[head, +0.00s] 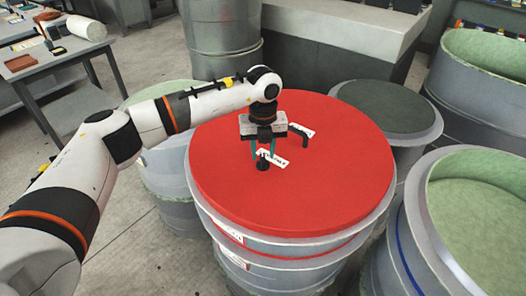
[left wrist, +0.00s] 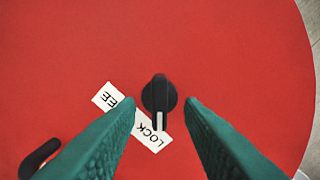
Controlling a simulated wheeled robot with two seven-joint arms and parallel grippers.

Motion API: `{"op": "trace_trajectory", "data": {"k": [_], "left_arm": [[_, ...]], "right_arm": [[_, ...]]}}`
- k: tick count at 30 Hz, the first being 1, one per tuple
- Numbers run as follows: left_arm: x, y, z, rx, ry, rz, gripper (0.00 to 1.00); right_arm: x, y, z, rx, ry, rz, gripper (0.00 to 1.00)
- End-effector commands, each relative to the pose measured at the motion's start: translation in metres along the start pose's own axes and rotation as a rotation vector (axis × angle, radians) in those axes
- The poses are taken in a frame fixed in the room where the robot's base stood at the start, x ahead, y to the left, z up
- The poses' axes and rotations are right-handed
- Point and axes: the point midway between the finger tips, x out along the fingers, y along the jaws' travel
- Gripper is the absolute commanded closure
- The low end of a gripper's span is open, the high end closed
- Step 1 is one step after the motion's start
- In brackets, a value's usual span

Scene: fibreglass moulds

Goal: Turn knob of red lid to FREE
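The red lid (head: 330,200) lies on a large grey drum in the head view and fills most of the left wrist view (left wrist: 230,50). A black knob (left wrist: 159,92) stands on it. Its white-marked end points down in the wrist picture, at the LOCK end of a white label (left wrist: 150,134). The other label end reads "EE", partly hidden by a finger. The knob also shows in the head view (head: 263,161). My left gripper (left wrist: 160,104) is open, its green fingers on either side of the knob with gaps, pointing down at the lid. My right gripper is out of view.
A second black fitting (head: 301,138) with a white label stands on the lid, farther right. A dark-topped drum (head: 390,105) and green-lined moulds (head: 485,190) crowd the right. A table (head: 45,62) stands at the upper left; open floor lies at left.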

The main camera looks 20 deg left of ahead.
Motion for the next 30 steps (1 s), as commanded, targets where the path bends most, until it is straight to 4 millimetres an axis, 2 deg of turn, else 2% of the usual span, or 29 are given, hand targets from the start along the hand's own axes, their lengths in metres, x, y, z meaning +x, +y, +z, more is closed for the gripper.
{"op": "trace_trajectory", "data": {"k": [6,14,21,30], "left_arm": [[0.015,0.000,0.000,0.001,0.001,0.000,0.65],[0.017,0.000,0.000,0.001,0.001,0.001,0.65],[0.016,0.000,0.000,0.001,0.001,0.001,1.00],[0.017,0.000,0.000,0.024,0.001,0.001,1.00]], "right_arm": [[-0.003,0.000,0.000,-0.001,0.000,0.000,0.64],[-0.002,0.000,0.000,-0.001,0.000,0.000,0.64],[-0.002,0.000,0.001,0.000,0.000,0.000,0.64],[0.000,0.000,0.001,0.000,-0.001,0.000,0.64]]}}
